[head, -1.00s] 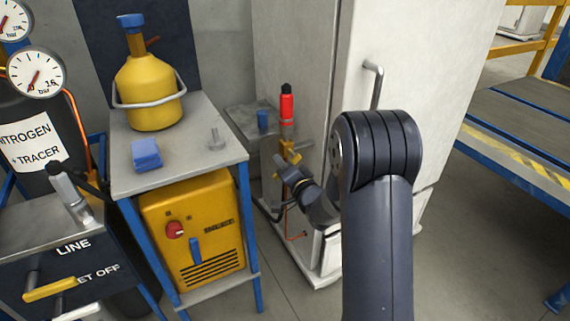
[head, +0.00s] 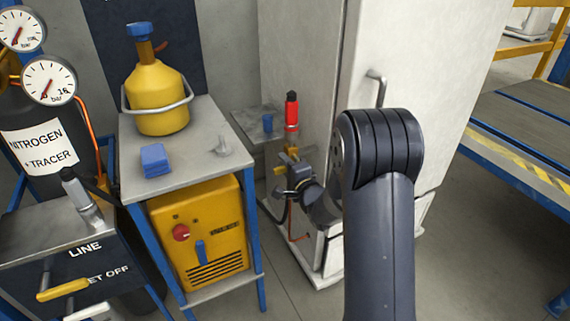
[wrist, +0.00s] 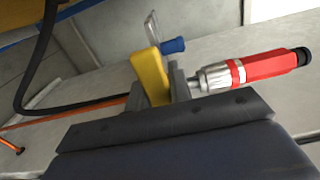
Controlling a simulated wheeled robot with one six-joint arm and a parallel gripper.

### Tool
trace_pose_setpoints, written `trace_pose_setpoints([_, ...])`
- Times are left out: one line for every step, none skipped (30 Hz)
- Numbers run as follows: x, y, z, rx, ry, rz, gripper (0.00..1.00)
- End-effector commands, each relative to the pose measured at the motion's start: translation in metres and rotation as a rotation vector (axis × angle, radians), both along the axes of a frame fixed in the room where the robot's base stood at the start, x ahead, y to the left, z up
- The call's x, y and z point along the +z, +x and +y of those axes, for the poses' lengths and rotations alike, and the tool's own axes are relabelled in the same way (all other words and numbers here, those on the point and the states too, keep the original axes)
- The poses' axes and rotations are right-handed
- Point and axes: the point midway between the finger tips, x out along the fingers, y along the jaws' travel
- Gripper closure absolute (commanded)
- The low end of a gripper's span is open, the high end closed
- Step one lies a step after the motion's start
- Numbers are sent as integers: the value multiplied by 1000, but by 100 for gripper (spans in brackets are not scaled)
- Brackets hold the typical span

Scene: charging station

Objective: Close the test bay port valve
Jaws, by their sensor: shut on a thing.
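The port valve has a yellow lever (head: 281,170), seen below a red-topped fitting (head: 291,112) beside the white cabinet. My gripper (head: 290,178) is at the valve, its jaws partly hidden by the valve and the wrist. In the wrist view the yellow lever (wrist: 150,78) stands upright at my gripper (wrist: 162,88), which is shut on it. The red fitting with its metal collar (wrist: 250,72) lies to the right of the jaws there. Where the jaws touch the lever is partly hidden.
The white cabinet (head: 315,60) stands close behind my arm. A dark hose (wrist: 90,108) runs left of the jaws. Open floor lies at front right.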

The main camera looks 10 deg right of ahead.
Motion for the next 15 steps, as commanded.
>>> trace_pose_setpoints([0, 0, 0, -1, 8, 2, 100])
trace_pose_setpoints([0, 0, 0, -1, 10, 2, 100])
trace_pose_setpoints([0, 0, 0, -1, 11, 2, 100])
trace_pose_setpoints([0, 0, 0, -1, 12, 3, 100])
trace_pose_setpoints([0, 0, 0, -1, 12, 3, 100])
trace_pose_setpoints([0, 0, 0, -1, 12, 3, 100])
trace_pose_setpoints([0, 0, 0, -2, 12, 3, 100])
trace_pose_setpoints([0, 0, 0, -2, 12, 3, 100])
trace_pose_setpoints([1, 0, 0, -2, 12, 3, 100])
trace_pose_setpoints([1, 0, 0, -2, 12, 3, 100])
trace_pose_setpoints([1, 0, 0, -2, 12, 3, 100])
trace_pose_setpoints([1, 0, 0, -2, 12, 2, 100])
trace_pose_setpoints([1, 0, -1, -2, 12, 2, 77])
trace_pose_setpoints([1, 0, -1, -2, 12, 2, 75])
trace_pose_setpoints([1, 0, 0, -2, 11, 2, 72])
